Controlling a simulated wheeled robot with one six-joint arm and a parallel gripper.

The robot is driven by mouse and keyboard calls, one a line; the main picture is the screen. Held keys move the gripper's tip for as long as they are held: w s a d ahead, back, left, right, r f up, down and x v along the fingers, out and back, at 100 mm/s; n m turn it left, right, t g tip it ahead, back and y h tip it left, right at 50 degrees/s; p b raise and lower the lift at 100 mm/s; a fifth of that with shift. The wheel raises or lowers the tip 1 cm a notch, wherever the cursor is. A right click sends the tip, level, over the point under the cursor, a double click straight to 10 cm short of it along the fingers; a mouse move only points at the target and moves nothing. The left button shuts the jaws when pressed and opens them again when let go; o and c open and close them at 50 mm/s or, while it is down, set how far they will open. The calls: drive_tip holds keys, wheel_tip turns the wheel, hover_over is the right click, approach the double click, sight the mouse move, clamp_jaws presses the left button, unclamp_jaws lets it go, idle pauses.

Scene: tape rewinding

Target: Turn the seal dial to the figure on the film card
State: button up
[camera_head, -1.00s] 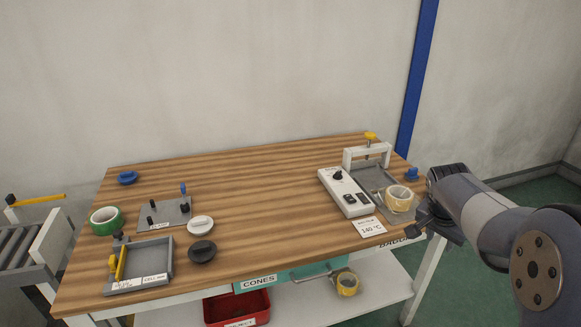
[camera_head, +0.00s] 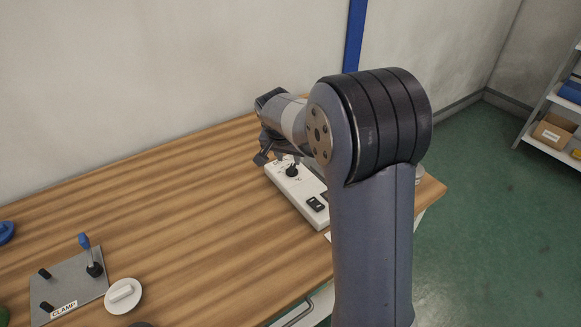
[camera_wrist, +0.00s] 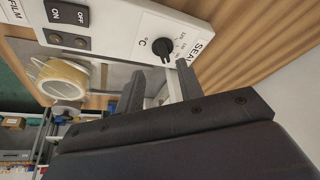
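The seal dial (camera_wrist: 162,46) is a black knob on the white control box (camera_wrist: 120,25), with small figures and "°C" printed around it. It also shows in the head view (camera_head: 292,170). My gripper (camera_wrist: 160,68) is open and empty. Its two fingertips are just short of the dial, one to either side of it in the wrist view, and do not appear to touch it. In the head view my gripper (camera_head: 262,157) is above the far left end of the box. The figure the dial points to is too small to read. The film card is mostly hidden behind my arm.
An ON/OFF switch (camera_wrist: 68,14) sits on the same box. A tape roll (camera_wrist: 62,80) lies beside the box on a grey plate. A clamp plate (camera_head: 70,285) with a blue-handled lever and a white round piece (camera_head: 124,295) lie at left. The table's middle is clear.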

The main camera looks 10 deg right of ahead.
sight(291, 168)
drive_tip(key=x, duration=0.7)
drive_tip(key=shift+w+f, duration=0.1)
drive_tip(key=shift+w, duration=0.3)
drive_tip(key=shift+c, duration=0.3)
clamp_jaws()
